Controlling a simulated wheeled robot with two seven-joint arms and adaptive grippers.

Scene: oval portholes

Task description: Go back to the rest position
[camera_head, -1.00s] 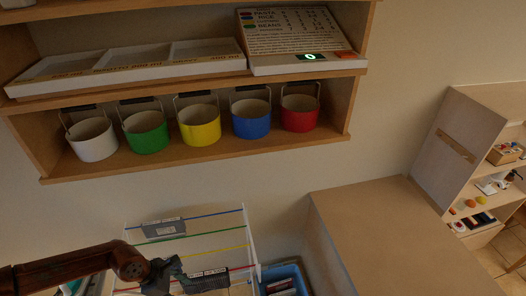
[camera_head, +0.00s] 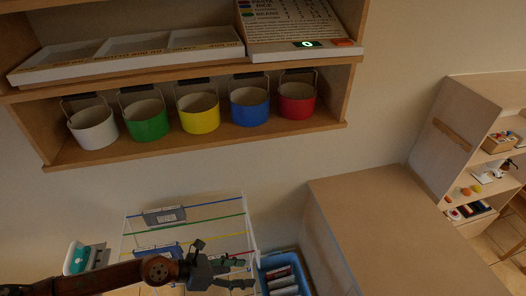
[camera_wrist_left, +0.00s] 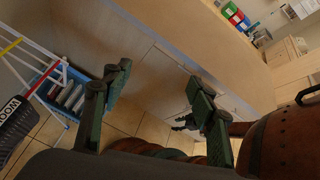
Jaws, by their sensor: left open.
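My left gripper (camera_head: 222,272) is at the bottom of the head view, in front of the lower part of a rack with coloured rods (camera_head: 185,222). In the left wrist view its two dark green fingers (camera_wrist_left: 158,82) are spread apart with nothing between them. Below and beyond them are the tiled floor and a wooden cabinet side.
A blue bin (camera_head: 283,272) with packets stands right of the gripper. A wooden counter (camera_head: 385,235) is further right. Above, a shelf holds several coloured buckets, including a yellow one (camera_head: 199,112). A white and teal object (camera_head: 80,258) sits lower left.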

